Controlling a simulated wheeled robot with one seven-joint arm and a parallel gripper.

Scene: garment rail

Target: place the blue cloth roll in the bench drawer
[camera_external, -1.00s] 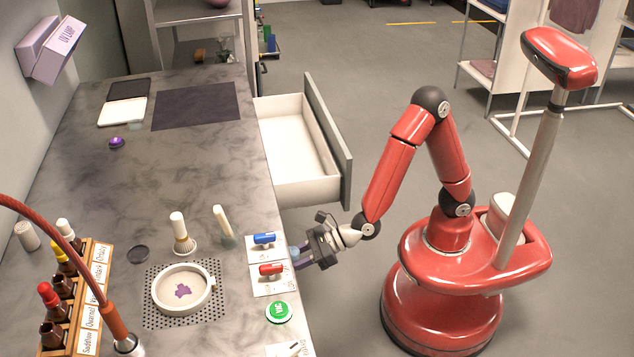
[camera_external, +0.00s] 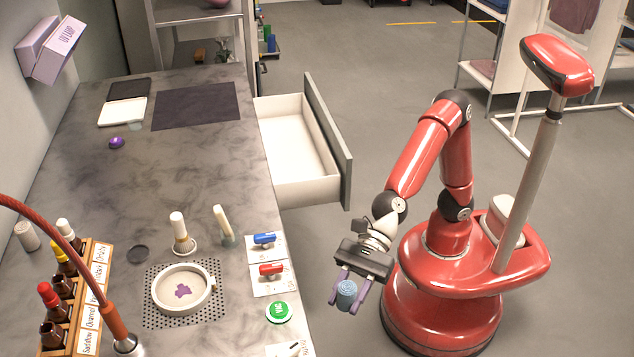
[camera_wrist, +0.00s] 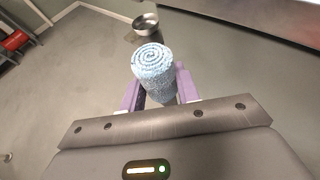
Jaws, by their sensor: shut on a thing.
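The blue cloth roll (camera_external: 346,294) is held upright between the purple fingers of my gripper (camera_external: 352,288). It hangs over the floor, to the right of the bench's front edge and clear of it. In the wrist view the roll (camera_wrist: 153,72) shows its spiral end, with a finger of my gripper (camera_wrist: 157,92) on each side. The bench drawer (camera_external: 296,150) is pulled out, with a white inside that looks empty. It lies farther back along the bench, above my gripper in the picture.
The bench (camera_external: 200,150) carries a round white dish (camera_external: 184,290), a blue switch (camera_external: 264,239), a red switch (camera_external: 271,268), a green button (camera_external: 279,311) and a bottle rack (camera_external: 90,300). A metal bowl (camera_wrist: 146,24) shows in the wrist view. Floor between drawer and robot is clear.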

